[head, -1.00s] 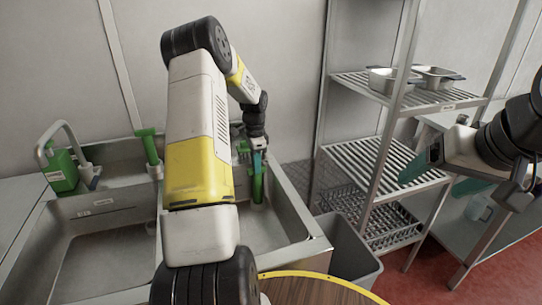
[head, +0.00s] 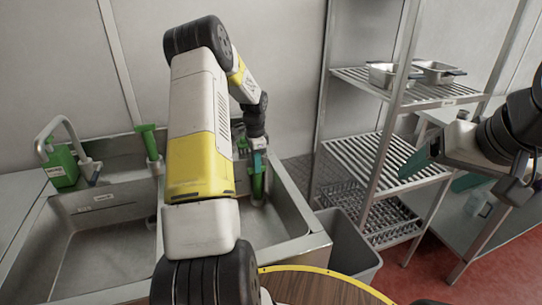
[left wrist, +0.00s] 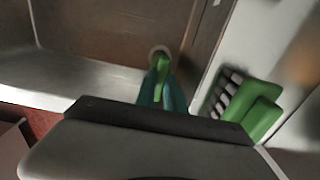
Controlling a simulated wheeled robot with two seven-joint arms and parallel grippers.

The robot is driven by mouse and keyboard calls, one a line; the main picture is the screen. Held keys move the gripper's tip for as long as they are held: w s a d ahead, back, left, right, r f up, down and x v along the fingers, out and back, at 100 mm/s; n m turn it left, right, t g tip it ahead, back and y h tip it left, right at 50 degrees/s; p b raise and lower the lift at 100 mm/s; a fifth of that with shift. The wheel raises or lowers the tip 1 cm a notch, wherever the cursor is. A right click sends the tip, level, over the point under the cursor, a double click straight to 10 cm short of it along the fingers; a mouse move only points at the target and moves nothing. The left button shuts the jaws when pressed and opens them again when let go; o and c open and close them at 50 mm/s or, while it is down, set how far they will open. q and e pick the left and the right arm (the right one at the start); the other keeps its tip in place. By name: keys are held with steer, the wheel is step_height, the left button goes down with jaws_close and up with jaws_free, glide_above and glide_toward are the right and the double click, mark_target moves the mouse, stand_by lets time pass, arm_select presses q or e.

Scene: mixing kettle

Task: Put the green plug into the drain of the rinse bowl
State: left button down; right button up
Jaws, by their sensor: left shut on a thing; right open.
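The green plug (head: 258,183) is upright, low in the right-hand basin, the rinse bowl (head: 292,213). My left gripper (head: 258,163) is shut on the plug from above. In the left wrist view the plug (left wrist: 161,68) is between the teal fingertips, and the pale round drain (left wrist: 160,51) shows right at its far end. The plug and fingers cover part of the drain, so I cannot tell whether the plug is seated in it. My right gripper (head: 442,173) is open and empty, in front of the shelf at the right.
A green-handled tool (head: 150,144) stands at the divider between the basins. A tap (head: 64,126) and green container (head: 62,168) are at the left. A grey bin (head: 350,250) stands right of the sink, and a wire shelf (head: 388,152) behind it.

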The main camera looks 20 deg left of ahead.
arm_select(q)
steer(key=shift+f, duration=0.15)
steer(key=c, duration=0.9)
jaws_free()
steer(key=shift+o, duration=0.2)
steer(key=shift+r, duration=3.55)
